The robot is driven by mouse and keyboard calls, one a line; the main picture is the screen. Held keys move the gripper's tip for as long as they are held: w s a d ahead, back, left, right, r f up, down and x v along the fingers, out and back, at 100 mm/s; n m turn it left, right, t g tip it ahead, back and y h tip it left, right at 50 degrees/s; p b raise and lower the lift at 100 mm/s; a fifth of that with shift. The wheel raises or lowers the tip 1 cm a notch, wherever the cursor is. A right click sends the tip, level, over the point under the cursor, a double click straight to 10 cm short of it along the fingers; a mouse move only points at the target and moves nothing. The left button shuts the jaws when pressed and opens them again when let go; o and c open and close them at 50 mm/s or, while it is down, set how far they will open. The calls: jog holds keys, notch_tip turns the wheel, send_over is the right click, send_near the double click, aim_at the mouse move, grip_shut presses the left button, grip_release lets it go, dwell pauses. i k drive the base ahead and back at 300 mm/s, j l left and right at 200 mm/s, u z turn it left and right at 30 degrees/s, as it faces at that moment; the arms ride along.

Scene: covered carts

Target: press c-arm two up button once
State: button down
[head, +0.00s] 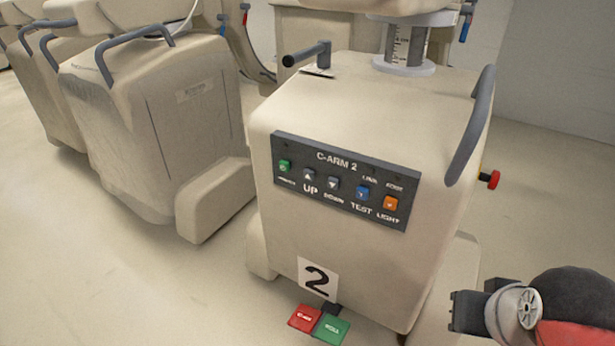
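The C-arm 2 cart (385,105) stands in the middle of the head view, with a dark control panel (352,213) on its front face. The panel is labelled "C-ARM 2". Its UP button (309,175) is a small grey square with an up arrow, second from the left. A similar grey button with a down arrow (333,183) sits just right of it, above a blurred label. My gripper (463,312) is at the lower right, well apart from the panel. It is small and dark, and its fingers cannot be made out.
On the panel, a green button (285,166) is left of UP; blue (363,192) and orange (390,203) buttons are further right. Red (305,318) and green (331,330) pedals lie below. A handle (472,125) runs along the right side. Another cart (160,120) stands left.

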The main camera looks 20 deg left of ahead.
aim_at(309, 174)
jog(key=k+j+u, duration=0.25)
jog(key=j, duration=1.05)
jog(key=j+u, duration=0.25)
jog(key=j, duration=1.05)
